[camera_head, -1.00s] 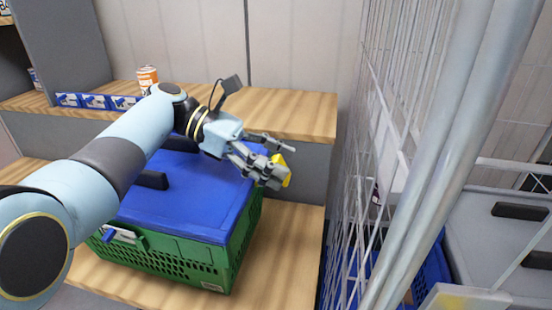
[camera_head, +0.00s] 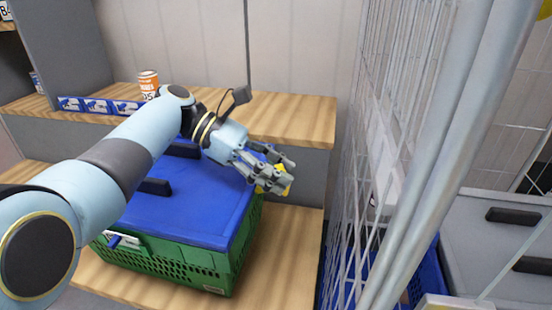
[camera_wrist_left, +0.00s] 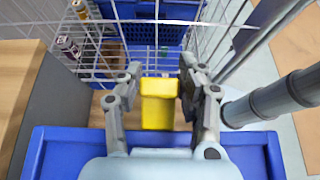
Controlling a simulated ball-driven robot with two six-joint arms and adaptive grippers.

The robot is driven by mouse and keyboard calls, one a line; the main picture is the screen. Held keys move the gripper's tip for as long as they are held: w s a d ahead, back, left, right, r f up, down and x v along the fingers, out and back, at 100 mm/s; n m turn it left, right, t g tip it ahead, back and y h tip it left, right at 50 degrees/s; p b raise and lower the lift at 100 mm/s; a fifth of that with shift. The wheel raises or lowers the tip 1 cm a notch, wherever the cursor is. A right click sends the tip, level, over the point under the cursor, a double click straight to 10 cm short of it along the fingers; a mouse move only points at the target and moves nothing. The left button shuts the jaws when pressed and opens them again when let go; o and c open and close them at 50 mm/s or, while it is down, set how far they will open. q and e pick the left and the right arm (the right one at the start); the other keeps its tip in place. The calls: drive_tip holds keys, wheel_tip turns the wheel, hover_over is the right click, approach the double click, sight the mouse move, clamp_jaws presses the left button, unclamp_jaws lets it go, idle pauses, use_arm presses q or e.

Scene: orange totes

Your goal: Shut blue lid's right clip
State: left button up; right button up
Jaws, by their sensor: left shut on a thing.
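A green crate (camera_head: 180,258) with a blue lid (camera_head: 188,205) stands on the lower wooden shelf. The lid's right clip is yellow (camera_head: 287,184) and sits at the lid's right edge, partly hidden by my fingers. My left gripper (camera_head: 277,178) reaches over the lid from the left and is shut on the yellow clip. In the left wrist view the yellow clip (camera_wrist_left: 158,104) lies between the two fingers (camera_wrist_left: 157,85), beyond the blue lid's edge (camera_wrist_left: 52,145).
An upper wooden shelf (camera_head: 290,118) behind holds an orange can (camera_head: 148,84) and several blue boxes (camera_head: 97,105). A wire mesh cage (camera_head: 385,150) stands close on the right. Bare shelf (camera_head: 290,255) lies between crate and cage.

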use_arm(q)
drive_tip(key=y+p, duration=0.2)
drive_tip(key=p, duration=0.1)
drive_tip(key=d+f+y+p, duration=0.1)
drive_tip(key=y+p, duration=0.1)
drive_tip(key=p, duration=0.2)
drive_tip(key=shift+s+d+t, duration=0.15)
drive_tip(key=shift+d+t, duration=0.05)
drive_tip(key=shift+t, duration=0.2)
drive_tip(key=shift+d+f+y+p, duration=0.2)
drive_tip(key=shift+f+y+p, duration=0.3)
drive_tip(key=shift+y+p, duration=0.5)
use_arm(e)
wheel_tip(320, 180, up, 10)
drive_tip(key=shift+w+d+r, duration=0.15)
drive_tip(key=shift+d, duration=0.05)
use_arm(q)
drive_tip(key=shift+f, duration=0.1)
drive_tip(key=o, duration=1.2)
use_arm(e)
drive_tip(key=shift+a, duration=0.1)
use_arm(q)
drive_tip(key=v, duration=1.2)
drive_tip(key=shift+s, duration=0.25)
